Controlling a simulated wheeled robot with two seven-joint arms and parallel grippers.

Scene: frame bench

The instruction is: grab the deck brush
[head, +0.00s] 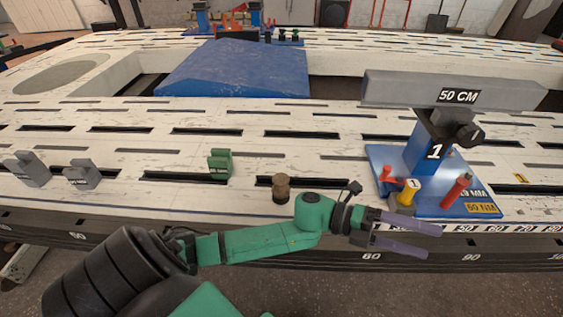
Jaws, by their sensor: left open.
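I cannot make out a deck brush for certain in the head view. A small brown upright piece (281,188) with a narrow waist stands near the bench's front edge; I cannot tell whether it is part of a brush. My left gripper (434,242) is open, its two purple fingers pointing right, with nothing visible between them. It shows in front of the bench's front edge, to the right of the brown piece and below the blue stand. My right gripper is not in view.
The slotted white bench (320,150) fills the view. A blue stand (385,160) holds a grey beam (400,90) marked 50 CM, with red and yellow tools at its base. A green block (220,164) and two grey blocks stand left. A blue ramp (235,70) lies behind.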

